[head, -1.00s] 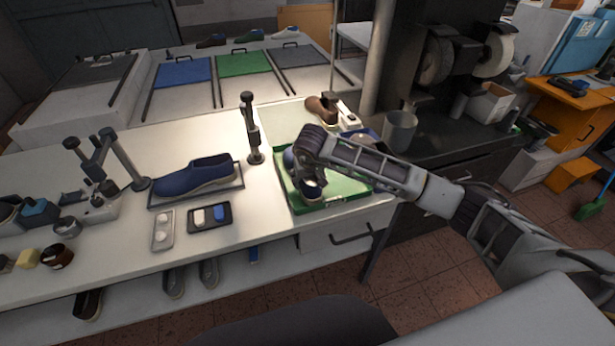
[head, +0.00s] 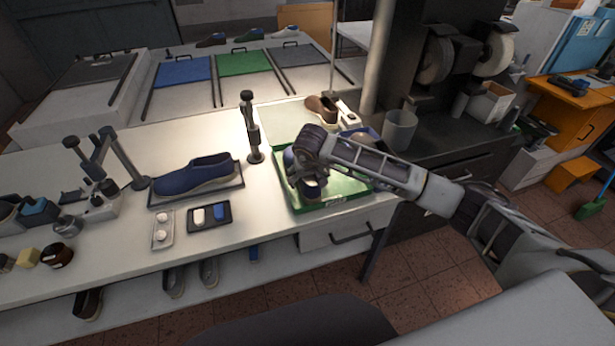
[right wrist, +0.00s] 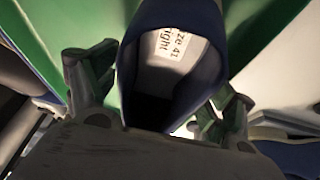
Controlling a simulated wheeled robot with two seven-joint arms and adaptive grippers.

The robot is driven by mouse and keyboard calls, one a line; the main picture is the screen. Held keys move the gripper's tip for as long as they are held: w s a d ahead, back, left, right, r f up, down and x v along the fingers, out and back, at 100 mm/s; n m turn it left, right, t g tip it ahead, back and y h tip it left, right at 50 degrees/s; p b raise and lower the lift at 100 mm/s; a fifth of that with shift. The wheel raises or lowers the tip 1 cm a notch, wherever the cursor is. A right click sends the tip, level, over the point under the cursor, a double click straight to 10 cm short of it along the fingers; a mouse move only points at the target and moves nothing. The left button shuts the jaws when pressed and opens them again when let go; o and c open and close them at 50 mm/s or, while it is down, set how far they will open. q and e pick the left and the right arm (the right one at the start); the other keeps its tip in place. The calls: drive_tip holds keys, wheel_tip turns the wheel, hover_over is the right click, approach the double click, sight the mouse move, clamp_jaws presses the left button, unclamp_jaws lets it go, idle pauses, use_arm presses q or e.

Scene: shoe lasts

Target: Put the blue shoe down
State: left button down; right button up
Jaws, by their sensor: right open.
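A blue shoe (right wrist: 178,75) with a pale inside and a label reading size 41 right fills the middle of the right wrist view. It is over the green tray (head: 335,200), and I cannot tell for certain whether its sole touches the tray. My right gripper (right wrist: 158,85) is open, with one finger on each side of the shoe's heel end and gaps beside it. In the head view my right gripper (head: 307,184) reaches down into the tray and hides most of this shoe. Another blue shoe (head: 193,176) stands on a grey tray to the left. My left gripper is out of view.
A dark upright post (head: 251,130) stands left of the green tray. A brown shoe (head: 321,108) and a grey cup (head: 399,129) are behind my right arm. A small black tray (head: 209,216) lies at the front.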

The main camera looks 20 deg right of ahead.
drive_tip(key=shift+r, duration=0.1)
drive_tip(key=d+v, duration=0.1)
drive_tip(key=v, duration=1.1)
drive_tip(key=shift+a+b, duration=0.45)
